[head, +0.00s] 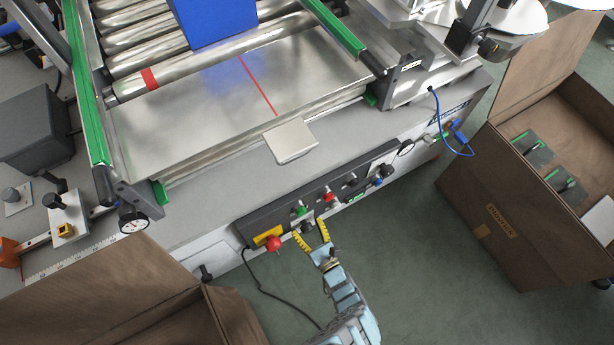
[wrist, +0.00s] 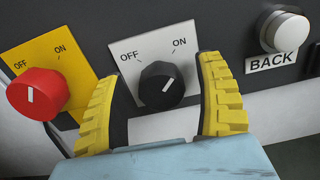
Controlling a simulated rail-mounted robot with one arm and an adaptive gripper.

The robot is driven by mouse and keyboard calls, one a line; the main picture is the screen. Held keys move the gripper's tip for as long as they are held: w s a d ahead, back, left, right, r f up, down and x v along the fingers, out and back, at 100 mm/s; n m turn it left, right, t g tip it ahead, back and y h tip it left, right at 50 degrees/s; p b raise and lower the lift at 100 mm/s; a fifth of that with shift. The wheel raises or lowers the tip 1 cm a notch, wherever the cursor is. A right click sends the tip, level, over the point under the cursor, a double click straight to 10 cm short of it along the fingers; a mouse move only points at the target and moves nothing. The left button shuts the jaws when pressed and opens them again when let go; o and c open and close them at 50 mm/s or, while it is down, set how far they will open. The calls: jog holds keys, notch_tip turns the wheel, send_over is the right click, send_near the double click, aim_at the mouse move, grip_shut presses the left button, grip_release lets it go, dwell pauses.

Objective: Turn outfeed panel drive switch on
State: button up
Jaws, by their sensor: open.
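The outfeed panel (head: 330,195) is a dark strip of controls on the machine's front. In the wrist view a black rotary knob (wrist: 161,86) sits on a white plate (wrist: 133,47) marked OFF at left and ON at right. The knob's white line leans up and right, toward the ON side. My gripper (head: 312,237) is open at the panel. In the wrist view its yellow ribbed fingers (wrist: 165,103) stand on either side of the black knob, with gaps to it.
Left of the knob, a red knob (wrist: 38,94) on a yellow OFF/ON plate (wrist: 64,57) is close beside my left finger. Right is a silver button (wrist: 284,32) labelled BACK. Brown boxes (head: 497,232) stand right and lower left; a black cable (head: 270,290) hangs below the panel.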

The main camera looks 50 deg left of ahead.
jog(key=s+d, duration=0.2)
jog(key=d, duration=0.9)
jog(key=shift+d, duration=0.4)
